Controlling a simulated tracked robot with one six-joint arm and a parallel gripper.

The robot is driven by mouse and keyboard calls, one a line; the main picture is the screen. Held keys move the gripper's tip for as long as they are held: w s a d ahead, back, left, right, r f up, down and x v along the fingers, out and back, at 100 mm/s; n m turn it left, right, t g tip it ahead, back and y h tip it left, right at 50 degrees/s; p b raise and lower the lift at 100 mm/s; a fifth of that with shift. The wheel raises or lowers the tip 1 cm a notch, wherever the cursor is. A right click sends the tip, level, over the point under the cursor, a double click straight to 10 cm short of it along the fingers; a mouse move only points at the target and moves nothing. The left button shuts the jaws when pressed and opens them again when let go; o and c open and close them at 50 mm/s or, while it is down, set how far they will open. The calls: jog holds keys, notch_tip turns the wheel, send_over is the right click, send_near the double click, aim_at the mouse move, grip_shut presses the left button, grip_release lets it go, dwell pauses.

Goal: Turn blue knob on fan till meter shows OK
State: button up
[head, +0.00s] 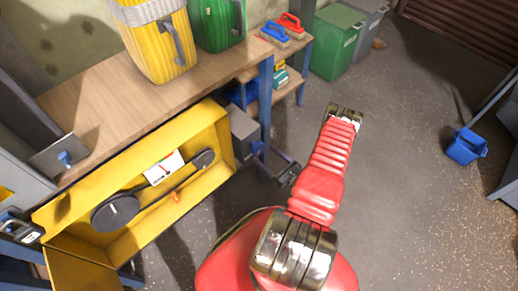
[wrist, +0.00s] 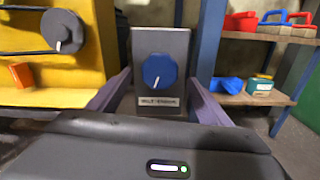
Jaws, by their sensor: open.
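A blue knob (wrist: 160,72) with a white pointer line sits on the front of a grey box (wrist: 145,45). Its pointer aims down and slightly left. A label below the knob is blurred and seems to begin with "BELT". My gripper (wrist: 161,82) is open, its fingers apart on either side of the knob; I cannot tell if they touch it. In the head view the grey box (head: 243,132) is at the right end of the yellow housing, its knob face hidden. The white meter (head: 164,167) with a red needle is in the housing; its marks are too small to read.
The open yellow housing (head: 215,115) holds a belt on two dark pulleys (head: 115,212). Another blue knob (head: 66,158) is on a grey plate at left. A blue post (head: 266,100) and shelf stand beside the box. Floor to the right is clear near my arm.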

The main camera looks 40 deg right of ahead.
aim_at(260, 150)
jog(key=shift+w+a, duration=0.1)
jog(key=shift+w, duration=2.8)
jog(key=shift+c, duration=0.2)
jog(key=c, duration=0.9)
jog(key=shift+d, duration=0.2)
jog(key=shift+c, duration=0.5)
jog(key=shift+a, duration=0.1)
